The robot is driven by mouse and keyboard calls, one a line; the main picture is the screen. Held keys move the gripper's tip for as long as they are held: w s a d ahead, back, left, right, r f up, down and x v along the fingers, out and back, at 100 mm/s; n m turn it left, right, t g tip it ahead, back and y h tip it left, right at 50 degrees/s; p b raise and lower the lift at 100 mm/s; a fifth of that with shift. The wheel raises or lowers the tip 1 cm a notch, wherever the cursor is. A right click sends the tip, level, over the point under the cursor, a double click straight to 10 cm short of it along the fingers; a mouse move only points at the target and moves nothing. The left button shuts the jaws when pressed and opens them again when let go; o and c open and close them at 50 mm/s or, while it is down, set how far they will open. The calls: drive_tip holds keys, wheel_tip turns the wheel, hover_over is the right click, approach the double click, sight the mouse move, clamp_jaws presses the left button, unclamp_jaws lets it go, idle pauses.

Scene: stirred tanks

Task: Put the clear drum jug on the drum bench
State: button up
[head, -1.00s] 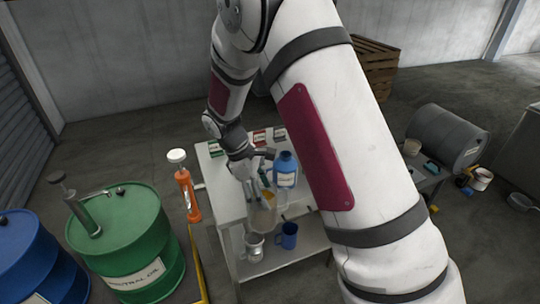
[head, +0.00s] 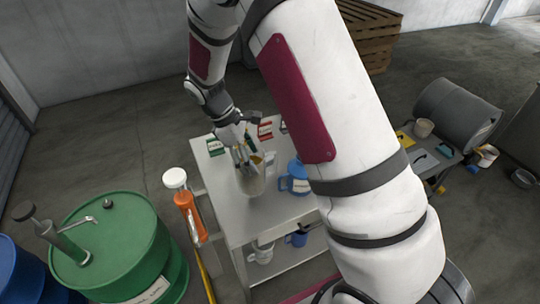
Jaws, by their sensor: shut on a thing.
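My gripper (head: 241,157) is shut on the clear jug (head: 252,184), which looks upright. The jug is at the front left part of the pale bench's top (head: 232,220); I cannot tell whether its base touches the surface. My gripper's fingers and hand cover part of the jug's upper end. A blue jug (head: 297,178) stands on the same top, to the right of the clear jug. A second low bench (head: 432,155) shows at the right beside a grey drum lying on its side (head: 455,112); the frames do not show which bench is called the drum bench.
An orange hand pump (head: 187,212) and a green drum (head: 112,250) are to the left.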

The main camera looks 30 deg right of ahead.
drive_tip(key=shift+w+f+p, duration=0.1)
drive_tip(key=shift+f+p, duration=0.65)
drive_tip(key=shift+f, duration=4.05)
drive_tip(key=o, duration=2)
drive_tip(key=shift+f, duration=0.1)
drive_tip(key=shift+c, duration=0.2)
